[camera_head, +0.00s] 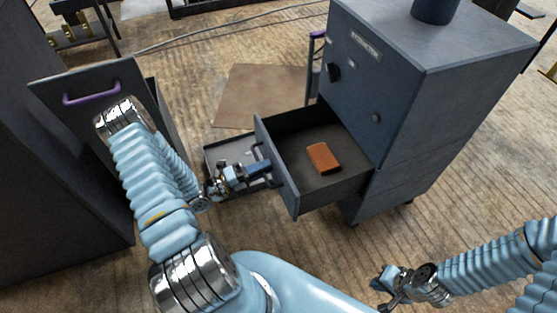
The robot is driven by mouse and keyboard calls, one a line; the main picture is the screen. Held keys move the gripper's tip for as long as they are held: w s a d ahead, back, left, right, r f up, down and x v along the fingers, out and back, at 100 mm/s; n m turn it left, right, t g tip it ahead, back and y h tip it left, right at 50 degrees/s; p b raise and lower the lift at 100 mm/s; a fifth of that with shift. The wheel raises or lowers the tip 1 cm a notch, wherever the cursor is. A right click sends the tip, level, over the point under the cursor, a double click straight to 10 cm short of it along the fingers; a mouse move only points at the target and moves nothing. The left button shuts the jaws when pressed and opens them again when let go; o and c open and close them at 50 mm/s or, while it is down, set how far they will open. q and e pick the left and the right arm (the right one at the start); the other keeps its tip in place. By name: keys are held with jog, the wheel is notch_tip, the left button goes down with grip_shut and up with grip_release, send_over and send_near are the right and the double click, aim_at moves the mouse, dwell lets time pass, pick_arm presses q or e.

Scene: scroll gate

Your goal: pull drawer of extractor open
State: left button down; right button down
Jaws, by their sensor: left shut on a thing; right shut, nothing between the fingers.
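The extractor (388,90) is a dark blue-grey cabinet at the upper right, with a label plate and black knobs on its front. Its drawer (291,186) is pulled well out toward the left, and its inside shows. A brown-orange block (323,158) lies on the drawer floor. My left gripper (266,168) is at the outer face of the drawer front, shut on the drawer's dark handle (262,153), which the fingers partly hide. My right gripper (382,289) is shut and empty, low over the floor at the bottom right, away from the extractor.
A dark cabinet with a purple-handled open drawer (88,85) stands at the left, close to my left arm. A grey tray (224,153) lies below the extractor drawer's front. A brown board (262,92) lies on the wood floor behind. Bare floor (310,245) shows in front.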

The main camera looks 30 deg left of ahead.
pick_arm(q)
jog(key=shift+v, duration=0.85)
jog(key=shift+r, duration=0.1)
jog(key=c, duration=1.2)
grip_release()
jog(key=shift+c, duration=0.2)
jog(key=v, duration=1.4)
jog(key=shift+b, duration=0.45)
jog(key=shift+r, duration=0.1)
